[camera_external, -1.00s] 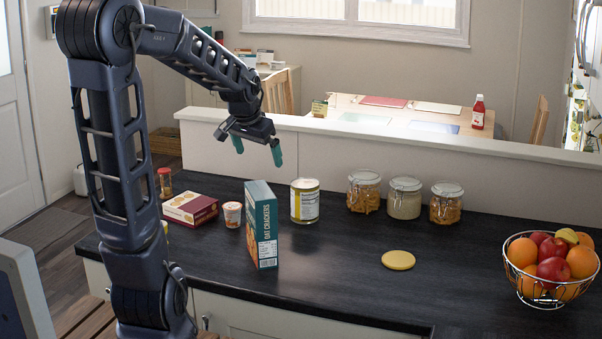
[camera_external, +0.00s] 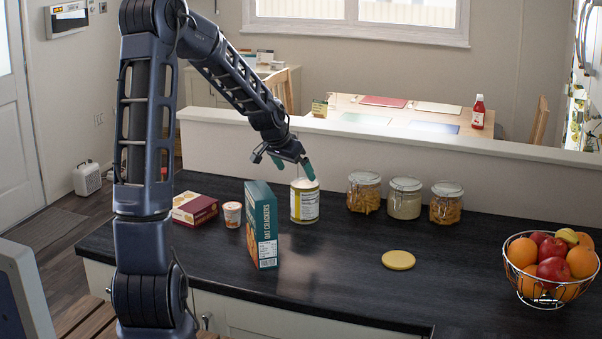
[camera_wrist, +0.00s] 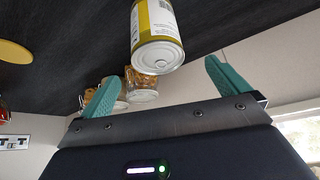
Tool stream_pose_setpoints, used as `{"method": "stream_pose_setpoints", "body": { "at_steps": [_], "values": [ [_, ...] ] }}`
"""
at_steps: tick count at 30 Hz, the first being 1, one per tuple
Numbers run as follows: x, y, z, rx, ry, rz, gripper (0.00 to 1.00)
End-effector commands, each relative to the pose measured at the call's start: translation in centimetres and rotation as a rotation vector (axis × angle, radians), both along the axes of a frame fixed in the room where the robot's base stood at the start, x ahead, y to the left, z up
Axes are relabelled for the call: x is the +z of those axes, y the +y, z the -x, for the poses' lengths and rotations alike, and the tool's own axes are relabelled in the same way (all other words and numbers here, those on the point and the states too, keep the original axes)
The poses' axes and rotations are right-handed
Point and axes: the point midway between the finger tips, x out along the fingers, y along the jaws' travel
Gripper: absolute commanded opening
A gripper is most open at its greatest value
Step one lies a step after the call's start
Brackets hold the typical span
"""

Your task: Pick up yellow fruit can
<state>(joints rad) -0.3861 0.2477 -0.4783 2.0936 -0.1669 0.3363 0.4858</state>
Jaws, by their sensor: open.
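The yellow fruit can (camera_external: 304,203), with a yellow and white label and a pale metal lid, stands upright on the dark counter behind the cracker box. In the wrist view the can (camera_wrist: 156,38) appears upside down, ahead of the fingers and nearly between them. My gripper (camera_external: 295,170) is just above and behind the can's top, its teal fingers apart. In the wrist view the two fingers of my gripper (camera_wrist: 160,90) are spread wide with nothing between them. I cannot tell whether a finger touches the lid.
A teal cracker box (camera_external: 262,225) stands close in front of the can. A small cup (camera_external: 232,214) and a red box (camera_external: 194,208) lie left. Glass jars (camera_external: 404,198) stand right, near the low wall (camera_external: 450,170). A yellow disc (camera_external: 398,260) and fruit basket (camera_external: 548,270) are further right.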

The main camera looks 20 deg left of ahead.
Motion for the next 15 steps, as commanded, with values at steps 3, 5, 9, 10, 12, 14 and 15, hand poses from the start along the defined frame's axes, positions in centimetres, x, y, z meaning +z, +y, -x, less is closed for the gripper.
{"method": "stream_pose_setpoints", "body": {
  "at_steps": [3, 5, 9, 10, 12, 14, 15],
  "values": [
    [-1.4, -0.5, -0.6, -0.003, 0.003, 0.000, 1.00],
    [-2.2, -0.6, -1.0, -0.002, 0.004, 0.001, 1.00],
    [-3.5, -0.9, -1.8, -0.002, 0.002, 0.000, 1.00],
    [-3.7, -1.0, -1.9, -0.002, 0.001, 0.001, 1.00],
    [-4.1, -1.1, -2.1, -0.002, 0.001, -0.001, 1.00],
    [-4.3, -1.1, -2.2, -0.001, 0.002, 0.000, 1.00],
    [-4.4, -1.1, -2.3, -0.001, 0.002, 0.000, 1.00]
  ]
}}
